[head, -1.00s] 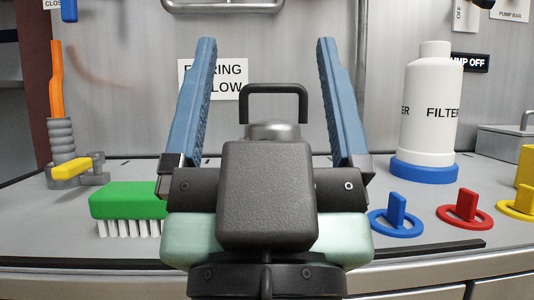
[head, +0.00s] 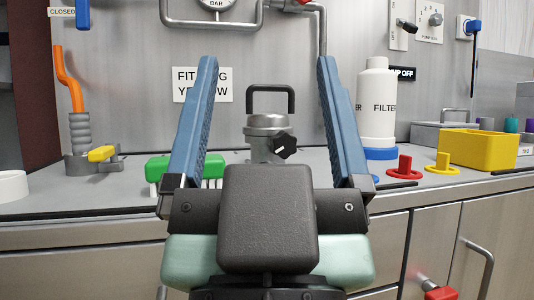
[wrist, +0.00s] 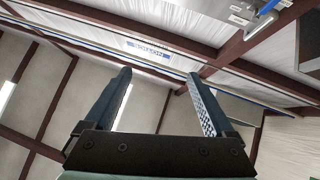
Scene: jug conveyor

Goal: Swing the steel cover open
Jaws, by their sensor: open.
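In the head view a steel housing (head: 268,124) stands on the counter, topped by a dark arched handle (head: 270,88) with a black knob (head: 284,145) on its side. Its round steel top looks closed; I cannot tell how it is hinged. My gripper (head: 267,62) is open and empty, blue fingers pointing up, nearer to me than the housing. My gripper's body hides the housing's base. In the wrist view my gripper (wrist: 158,75) is open with only roof and beams beyond it; no steel cover shows there.
A green brush (head: 158,167) and a grey stand with an orange lever (head: 68,80) are left. A white filter bottle (head: 376,105), red valve (head: 401,167) and yellow bin (head: 478,149) are right. Drawers front the counter; pipes run along the back wall.

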